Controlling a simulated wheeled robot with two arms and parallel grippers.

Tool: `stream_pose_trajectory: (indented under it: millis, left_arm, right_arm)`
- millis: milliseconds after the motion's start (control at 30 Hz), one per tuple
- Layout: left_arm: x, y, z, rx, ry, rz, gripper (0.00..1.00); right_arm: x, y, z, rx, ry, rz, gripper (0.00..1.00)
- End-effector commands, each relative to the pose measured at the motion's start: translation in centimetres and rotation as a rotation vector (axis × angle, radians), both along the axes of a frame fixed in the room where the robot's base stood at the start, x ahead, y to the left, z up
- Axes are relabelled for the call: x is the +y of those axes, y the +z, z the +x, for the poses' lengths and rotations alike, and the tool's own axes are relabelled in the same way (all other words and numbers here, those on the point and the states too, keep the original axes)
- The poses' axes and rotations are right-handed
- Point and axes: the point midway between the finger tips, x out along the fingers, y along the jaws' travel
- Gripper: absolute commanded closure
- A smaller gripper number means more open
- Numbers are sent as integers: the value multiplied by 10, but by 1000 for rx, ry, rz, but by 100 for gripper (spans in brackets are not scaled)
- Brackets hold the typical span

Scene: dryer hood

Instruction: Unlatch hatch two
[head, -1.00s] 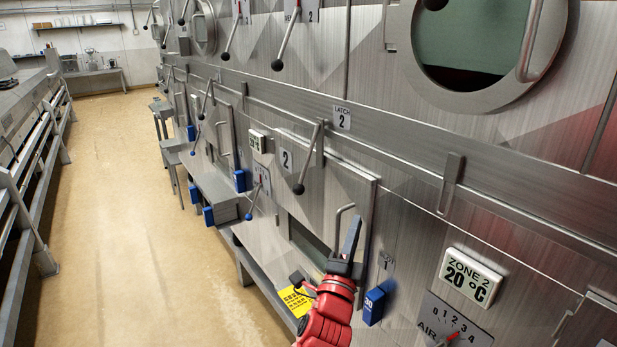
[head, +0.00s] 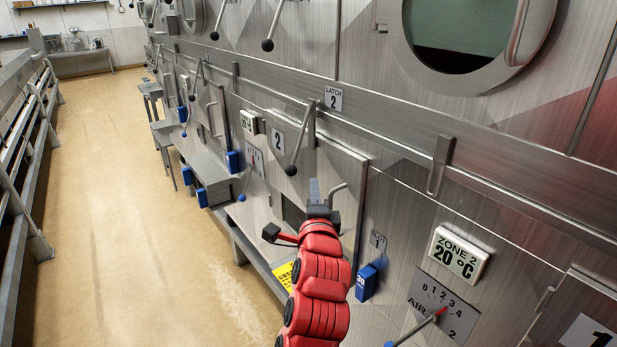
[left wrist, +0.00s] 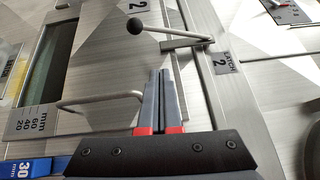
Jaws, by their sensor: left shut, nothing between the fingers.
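Hatch two is a steel door (head: 340,165) with a "2" plate (head: 278,141) and a bent grey handle (head: 337,190). Its latch lever (head: 301,140) is a grey rod with a black ball at its lower end, hanging slanted from a pivot beside the "LATCH 2" label (head: 333,98). In the left wrist view the lever's black ball (left wrist: 135,27) lies just beyond the fingertips, a little to the left. My left gripper (head: 314,186) is shut and empty in front of the hatch, close below and right of the ball; no contact shows. It also shows in the left wrist view (left wrist: 160,72).
A blue block (head: 366,283) and the "ZONE 2" display (head: 459,254) are on the wall to the right. An air dial (head: 440,306) is below. A grey ledge (head: 250,250) runs under the hatches. The floor aisle (head: 130,200) is clear at left.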

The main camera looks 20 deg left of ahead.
Motion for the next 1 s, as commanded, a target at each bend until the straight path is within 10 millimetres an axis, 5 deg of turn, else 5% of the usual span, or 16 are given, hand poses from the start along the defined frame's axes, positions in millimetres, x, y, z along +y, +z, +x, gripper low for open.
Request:
stream_pose_trajectory:
  millis: [433, 700, 1000]
  left_arm:
    - [26, 9, 83, 3, -1, -3, 100]
    - [57, 10, 98, 2, -1, -2, 100]
    - [61, 8, 100, -2, -3, -1, 100]
  right_arm:
    - [0, 42, 0, 0, 0, 0, 13]
    - [0, 62, 0, 0, 0, 0, 13]
    - [0, 63, 0, 0, 0, 0, 13]
